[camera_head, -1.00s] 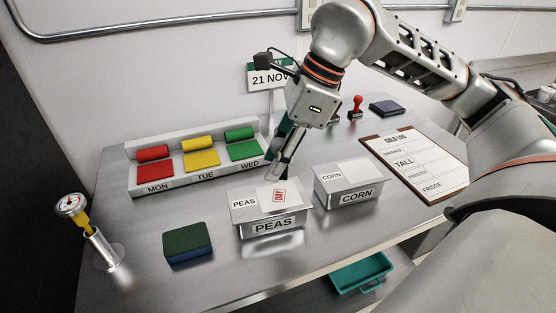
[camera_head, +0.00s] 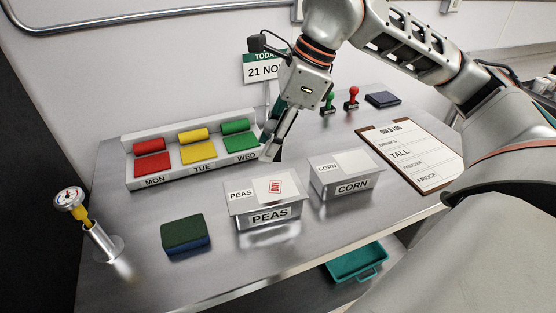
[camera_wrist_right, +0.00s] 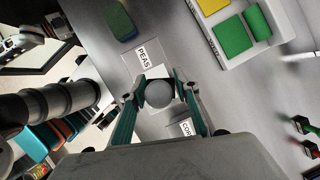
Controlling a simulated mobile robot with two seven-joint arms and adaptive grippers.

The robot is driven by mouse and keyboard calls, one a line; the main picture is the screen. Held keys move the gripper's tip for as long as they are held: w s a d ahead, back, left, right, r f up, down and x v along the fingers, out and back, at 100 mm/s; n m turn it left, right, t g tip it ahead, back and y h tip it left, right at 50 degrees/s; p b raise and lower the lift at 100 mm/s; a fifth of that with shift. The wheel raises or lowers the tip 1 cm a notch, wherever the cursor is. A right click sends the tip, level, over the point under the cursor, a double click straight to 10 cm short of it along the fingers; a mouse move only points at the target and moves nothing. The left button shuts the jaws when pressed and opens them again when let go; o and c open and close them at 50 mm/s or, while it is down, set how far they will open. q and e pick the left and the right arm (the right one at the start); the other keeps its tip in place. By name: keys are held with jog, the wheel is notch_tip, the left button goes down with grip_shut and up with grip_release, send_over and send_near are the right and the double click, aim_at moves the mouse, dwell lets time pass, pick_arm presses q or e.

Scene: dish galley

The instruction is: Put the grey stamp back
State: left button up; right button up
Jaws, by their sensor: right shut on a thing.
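My right gripper (camera_head: 270,150) is above and behind the PEAS box. Its fingers are closed around the round grey knob of the grey stamp (camera_wrist_right: 159,93), seen end-on in the right wrist view. The stamp's lower part is hidden in that view and hard to make out in the head view. The PEAS box (camera_head: 268,216) has a red stamped mark on its lid. A green-handled stamp (camera_head: 328,103) and a red-handled stamp (camera_head: 351,98) stand upright at the back, beside a dark ink pad (camera_head: 382,99). My left gripper is not in view.
The CORN box (camera_head: 352,187) stands right of PEAS. The MON/TUE/WED rack (camera_head: 180,178) is behind left, the TODAY sign (camera_head: 262,72) behind the gripper. A clipboard (camera_head: 412,158) lies right, a sponge (camera_head: 186,235) and thermometer holder (camera_head: 103,243) front left.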

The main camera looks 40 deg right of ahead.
jog(key=w+d+r+m+p, duration=0.2)
jog(key=w+d, duration=0.8)
jog(key=w+d+r+m+t+h+p, duration=0.1)
jog(key=w+d+r+p, duration=0.2)
jog(key=w+d, duration=0.6)
jog(key=shift+w+d+r+m, duration=0.3)
jog(key=shift+w+d+m, duration=0.05)
jog(key=shift+m, duration=0.05)
notch_tip(320, 180, down, 20)
jog(key=shift+r+b, duration=0.15)
jog(key=shift+b, duration=0.7)
jog(key=shift+c, duration=0.2)
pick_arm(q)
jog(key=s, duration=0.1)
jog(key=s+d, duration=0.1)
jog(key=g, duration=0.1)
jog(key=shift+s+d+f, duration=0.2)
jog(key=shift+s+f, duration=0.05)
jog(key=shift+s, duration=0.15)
pick_arm(e)
jog(key=o, duration=0.7)
jog(key=shift+o, duration=1.4)
